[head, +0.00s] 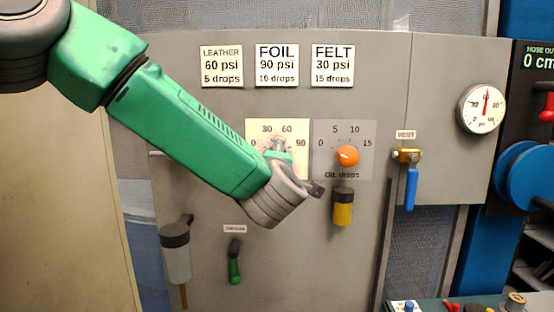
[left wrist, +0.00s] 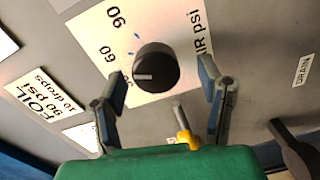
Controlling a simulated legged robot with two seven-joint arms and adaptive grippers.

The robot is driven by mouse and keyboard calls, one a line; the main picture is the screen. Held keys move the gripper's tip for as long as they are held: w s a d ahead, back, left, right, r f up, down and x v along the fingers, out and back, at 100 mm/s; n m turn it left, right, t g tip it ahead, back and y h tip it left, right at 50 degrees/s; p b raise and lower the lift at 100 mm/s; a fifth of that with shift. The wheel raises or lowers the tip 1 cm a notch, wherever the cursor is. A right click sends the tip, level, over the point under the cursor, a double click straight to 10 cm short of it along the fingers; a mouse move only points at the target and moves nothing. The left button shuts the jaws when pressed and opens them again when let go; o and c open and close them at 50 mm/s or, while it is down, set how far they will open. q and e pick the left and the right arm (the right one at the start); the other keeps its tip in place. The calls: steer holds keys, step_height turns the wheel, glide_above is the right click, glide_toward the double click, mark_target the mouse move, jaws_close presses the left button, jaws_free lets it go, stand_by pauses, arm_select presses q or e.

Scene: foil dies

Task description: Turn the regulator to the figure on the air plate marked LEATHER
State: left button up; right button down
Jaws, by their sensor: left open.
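The LEATHER plate (head: 222,66) reads 60 psi, 5 drops. The regulator is a black knob (left wrist: 157,68) on a white air dial plate (head: 296,128) with figures 0, 30, 60 and 90. In the left wrist view its white mark points left, below the 60; a finger partly hides the figure there. My left gripper (left wrist: 160,70) is open, with its fingers on either side of the knob; contact cannot be told. In the head view my gripper and wrist hide the knob. My right gripper is not in view.
FOIL (head: 277,66) and FELT (head: 332,66) plates hang beside the LEATHER one. Right of the air dial is an orange oil knob (head: 348,156), with a yellow bowl (head: 343,208) below. A gauge (head: 482,107) has its needle nearly upright. A blue-handled valve (head: 411,187) hangs right.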

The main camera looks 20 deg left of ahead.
arm_select(q)
steer(key=v, duration=0.8)
steer(key=shift+d+f, duration=0.1)
steer(key=shift+f, duration=0.05)
steer(key=s+a+f+m+g+h+b, duration=0.1)
steer(key=s+f+m+g+b, duration=0.2)
steer(key=f, duration=1.1)
steer(key=s+a+f+m+g+h+b, duration=0.1)
steer(key=s+f+m+g+h+b, duration=0.3)
steer(key=f, duration=0.9)
steer(key=s+a+f+m+y+b, duration=0.15)
steer(key=f+m, duration=0.35)
steer(key=f, duration=0.9)
steer(key=s+a+f+m+g+b, duration=0.3)
steer(key=s+a+f+m+g, duration=0.1)
steer(key=s+f, duration=0.7)
steer(key=s+a+f+m+g+h+b, duration=0.1)
steer(key=s+a+f+m+g+b, duration=0.2)
steer(key=s+f, duration=0.9)
steer(key=s+a+m+g, duration=0.1)
steer(key=s+g, duration=0.1)
steer(key=s, duration=0.3)
steer(key=shift+s+f, duration=0.25)
steer(key=shift+s, duration=0.05)
steer(key=shift+w+d, duration=0.1)
steer(key=shift+w, duration=0.05)
